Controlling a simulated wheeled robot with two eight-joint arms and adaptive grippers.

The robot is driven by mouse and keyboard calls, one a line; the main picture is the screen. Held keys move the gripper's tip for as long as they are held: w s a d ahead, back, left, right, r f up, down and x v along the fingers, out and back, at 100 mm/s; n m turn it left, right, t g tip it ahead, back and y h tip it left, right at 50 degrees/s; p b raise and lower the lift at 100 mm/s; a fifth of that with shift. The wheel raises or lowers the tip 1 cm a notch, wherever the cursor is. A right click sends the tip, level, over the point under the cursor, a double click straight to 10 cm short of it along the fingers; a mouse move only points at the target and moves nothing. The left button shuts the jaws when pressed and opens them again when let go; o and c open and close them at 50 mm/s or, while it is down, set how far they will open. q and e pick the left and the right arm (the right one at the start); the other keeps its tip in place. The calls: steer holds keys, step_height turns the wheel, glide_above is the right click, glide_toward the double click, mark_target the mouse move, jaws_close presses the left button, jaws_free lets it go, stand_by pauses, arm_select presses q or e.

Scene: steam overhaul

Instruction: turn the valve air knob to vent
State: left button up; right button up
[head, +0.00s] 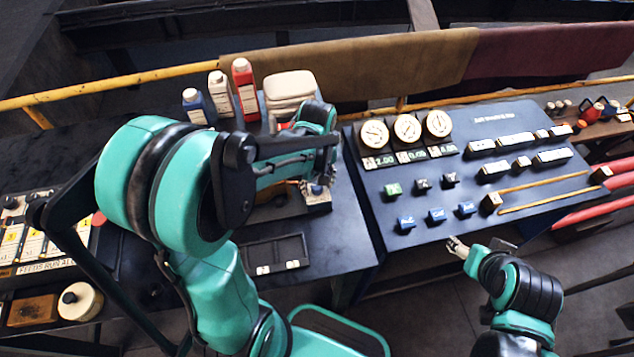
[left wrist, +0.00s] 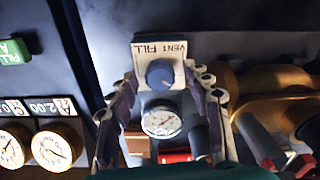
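The valve air knob (left wrist: 160,73) is a round blue-grey knob on a cream plate (left wrist: 141,63) in the left wrist view. The plate's print is upside down there, with FILL at left and VENT at right. I cannot tell which way the knob points. My left gripper (left wrist: 161,88) is open, with one finger on each side of the knob; I see no clear contact. In the head view my left gripper (head: 318,186) is over the dark bench, and my arm partly hides that spot. My right gripper (head: 457,246) is by the front edge of the sloped panel, too small to read.
A small white gauge (left wrist: 162,121) sits just below the knob in the left wrist view, with brass pipework (left wrist: 268,95) to the right. The sloped panel (head: 440,180) carries gauges and blocks. A red bottle (head: 245,88) and others stand behind my left arm. A shallow tray (head: 274,252) lies in front.

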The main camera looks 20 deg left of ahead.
arm_select(q)
step_height(320, 180, up, 12)
stand_by(0.6)
steer(key=m+t+b, duration=0.2)
steer(key=m+t, duration=0.5)
steer(key=m, duration=0.2)
glide_toward(317, 189)
steer(key=d, duration=0.1)
steer(key=s+d+r, duration=0.1)
steer(key=shift+s+d+r, duration=0.25)
steer(key=shift+d+r, duration=0.05)
steer(key=shift+d, duration=0.1)
